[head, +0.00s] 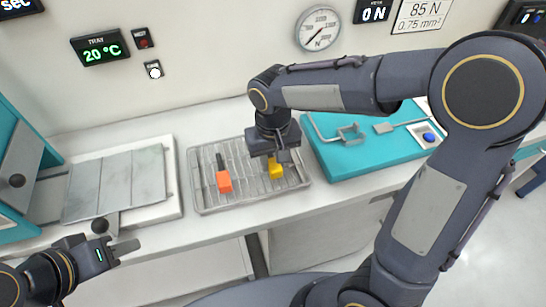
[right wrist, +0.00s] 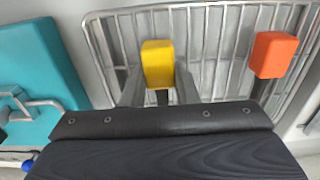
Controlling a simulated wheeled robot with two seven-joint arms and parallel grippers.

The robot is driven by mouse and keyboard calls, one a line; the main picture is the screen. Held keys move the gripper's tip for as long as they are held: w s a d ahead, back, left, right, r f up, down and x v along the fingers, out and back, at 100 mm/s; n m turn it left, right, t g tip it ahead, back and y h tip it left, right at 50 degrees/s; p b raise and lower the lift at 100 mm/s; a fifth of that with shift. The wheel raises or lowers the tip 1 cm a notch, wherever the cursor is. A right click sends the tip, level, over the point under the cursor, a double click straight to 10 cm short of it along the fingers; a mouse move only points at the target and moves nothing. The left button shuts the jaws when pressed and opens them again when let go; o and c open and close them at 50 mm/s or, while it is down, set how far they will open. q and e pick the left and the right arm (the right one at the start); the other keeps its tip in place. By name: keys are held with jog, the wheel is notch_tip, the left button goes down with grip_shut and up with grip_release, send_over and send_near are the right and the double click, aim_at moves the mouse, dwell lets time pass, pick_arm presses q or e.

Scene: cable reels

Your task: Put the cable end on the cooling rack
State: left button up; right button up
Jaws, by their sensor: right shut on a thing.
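The cooling rack (head: 204,200) is a wire tray in the middle of the counter. An orange cable end (head: 224,181) with a dark stem lies on its left half; it also shows in the right wrist view (right wrist: 273,55). A yellow cable end (head: 275,169) is at the rack's right half. My right gripper (head: 275,157) is shut on it from above, and the right wrist view shows a finger on each side of the yellow block (right wrist: 158,63). Whether the yellow end touches the wires I cannot tell. My left gripper (head: 118,236) is open and empty at the lower left, before the counter.
A teal block (head: 345,158) with a metal fixture stands right of the rack; a blue button (head: 429,137) lies beyond it. A white tray with grey plates (head: 115,184) stands to the left. The wall with gauge (head: 318,28) and displays is behind.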

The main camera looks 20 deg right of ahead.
jog(key=shift+f, duration=0.25)
jog(key=o, duration=1.1)
jog(key=shift+r, duration=0.1)
notch_tip(320, 180, up, 8)
jog(key=shift+f+p, duration=0.25)
jog(key=shift+p, duration=0.05)
notch_tip(320, 180, up, 11)
jog(key=p, duration=0.9)
jog(key=shift+r+p, duration=0.1)
jog(key=shift+p, duration=0.3)
